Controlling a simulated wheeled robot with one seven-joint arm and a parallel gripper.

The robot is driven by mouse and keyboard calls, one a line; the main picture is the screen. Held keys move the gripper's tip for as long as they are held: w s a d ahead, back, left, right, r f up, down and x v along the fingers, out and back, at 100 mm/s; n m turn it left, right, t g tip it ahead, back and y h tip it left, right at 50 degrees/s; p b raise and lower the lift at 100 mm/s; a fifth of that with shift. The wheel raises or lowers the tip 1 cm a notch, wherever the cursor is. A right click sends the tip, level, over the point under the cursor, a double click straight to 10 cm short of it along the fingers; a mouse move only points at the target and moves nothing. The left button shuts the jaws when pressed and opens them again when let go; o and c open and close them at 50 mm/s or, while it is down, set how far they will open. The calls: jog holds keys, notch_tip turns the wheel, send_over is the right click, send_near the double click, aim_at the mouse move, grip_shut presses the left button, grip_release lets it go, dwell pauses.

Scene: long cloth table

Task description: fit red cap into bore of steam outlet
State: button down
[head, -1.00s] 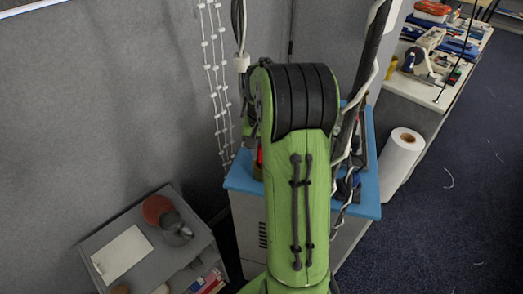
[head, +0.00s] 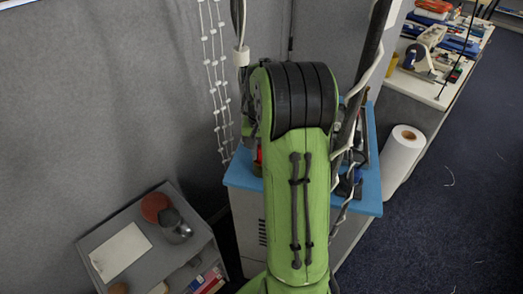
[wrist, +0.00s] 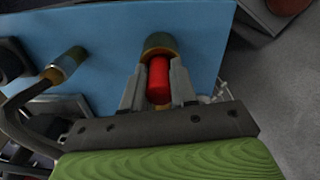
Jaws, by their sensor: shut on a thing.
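The red cap (wrist: 158,80) is between the two fingers of my gripper (wrist: 159,90) in the wrist view. My gripper is shut on it. A brass-coloured round fitting (wrist: 160,43), which looks like the steam outlet, stands at the cap's far end, in line with it. The cap's far end meets the fitting's edge in the picture; I cannot tell whether it touches or enters the bore. In the head view my arm hides the gripper, and a small bit of red (head: 258,153) shows beside it, above the blue top.
The blue top (wrist: 110,38) lies around the fitting. A second brass fitting (wrist: 67,65) with a dark hose is at its left. In the head view a grey cabinet (head: 205,225) stands at lower left, and a white roll (head: 402,160) stands at right.

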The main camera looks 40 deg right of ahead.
jog(key=shift+f, duration=0.2)
jog(key=c, duration=0.8)
grip_release()
jog(key=shift+r, duration=0.1)
notch_tip(320, 180, up, 16)
jog(key=p, duration=0.2)
